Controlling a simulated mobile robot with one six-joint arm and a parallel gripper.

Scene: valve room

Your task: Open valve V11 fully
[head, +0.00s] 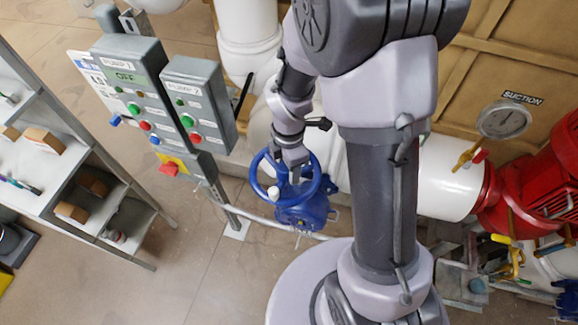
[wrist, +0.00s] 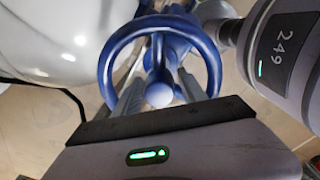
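A blue handwheel valve (head: 306,210) with a round rim and a pale knob (head: 273,193) stands low beside the white pipe. No V11 tag is readable on it. My gripper (head: 295,176) reaches down over the wheel from behind. In the wrist view the wheel (wrist: 106,60) fills the upper middle, and the knob (wrist: 160,95) shows between my two fingers (wrist: 160,82). The fingers are spread apart, one on each side of the knob, reaching into the wheel's opening. I cannot tell whether they touch the wheel. The valve body is partly hidden behind the wheel.
Grey PUMP 1 (head: 128,75) and PUMP 2 (head: 198,105) boxes stand left of the valve. A shelf (head: 70,165) is at the far left. White pipe (head: 448,178), a SUCTION gauge (head: 504,119) and a red pump (head: 545,180) are at right.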

